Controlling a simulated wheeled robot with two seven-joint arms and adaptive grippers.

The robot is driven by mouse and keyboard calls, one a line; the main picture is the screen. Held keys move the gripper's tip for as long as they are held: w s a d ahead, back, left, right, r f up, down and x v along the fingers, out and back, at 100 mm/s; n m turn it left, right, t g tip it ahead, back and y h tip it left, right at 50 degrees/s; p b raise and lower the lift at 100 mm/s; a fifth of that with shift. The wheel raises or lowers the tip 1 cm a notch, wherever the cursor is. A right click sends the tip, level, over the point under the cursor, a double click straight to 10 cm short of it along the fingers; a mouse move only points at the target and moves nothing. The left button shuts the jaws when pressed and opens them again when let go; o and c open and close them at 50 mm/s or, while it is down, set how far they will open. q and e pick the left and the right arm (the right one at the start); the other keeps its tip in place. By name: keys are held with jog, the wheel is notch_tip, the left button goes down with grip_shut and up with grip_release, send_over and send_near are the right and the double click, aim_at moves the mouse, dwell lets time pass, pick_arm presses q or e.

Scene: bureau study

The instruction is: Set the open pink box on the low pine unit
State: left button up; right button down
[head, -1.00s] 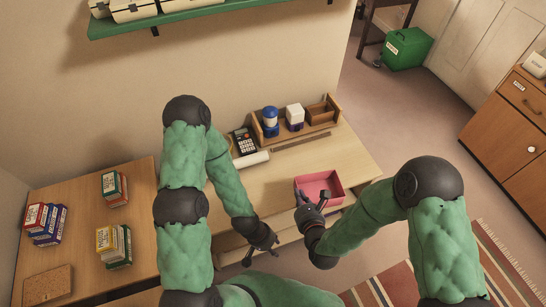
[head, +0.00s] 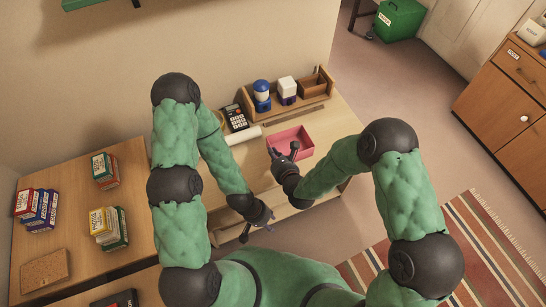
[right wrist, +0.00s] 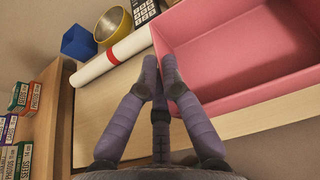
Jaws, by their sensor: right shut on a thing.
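The open pink box (head: 291,139) is on or just above a light wooden desk (head: 262,178), near its front edge; I cannot tell whether it touches. My right gripper (head: 284,155) is at the box's near left corner, shut on its wall. The right wrist view shows its fingers (right wrist: 160,78) at the pink wall, with the box (right wrist: 240,60) empty inside. My left gripper (head: 258,229) is lower, in front of the desk edge, empty, with its fingers apart. I cannot tell for certain which piece is the low pine unit; a wooden surface (head: 75,180) stands at left.
A desk organizer (head: 290,103), a calculator (head: 235,118) and a white roll (head: 245,135) lie behind the box. Several small boxes stand on the left surface. A cabinet (head: 510,100) stands at right. The floor between desk and cabinet is clear, with a striped rug (head: 470,235).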

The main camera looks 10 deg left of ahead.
jog(key=w+f, duration=0.1)
jog(key=w+f+b, duration=0.1)
jog(key=w+f, duration=0.1)
jog(key=shift+a+f, duration=0.35)
jog(key=shift+f, duration=0.05)
jog(key=shift+w+f+b, duration=0.15)
jog(key=shift+f+b, duration=0.45)
jog(key=shift+f, duration=0.3)
jog(key=shift+w+f+b, duration=0.1)
jog(key=shift+f+b, duration=0.5)
jog(key=shift+f, duration=0.3)
jog(key=shift+a+f, duration=0.1)
jog(key=shift+f, duration=0.05)
jog(key=c, duration=1.4)
grip_release()
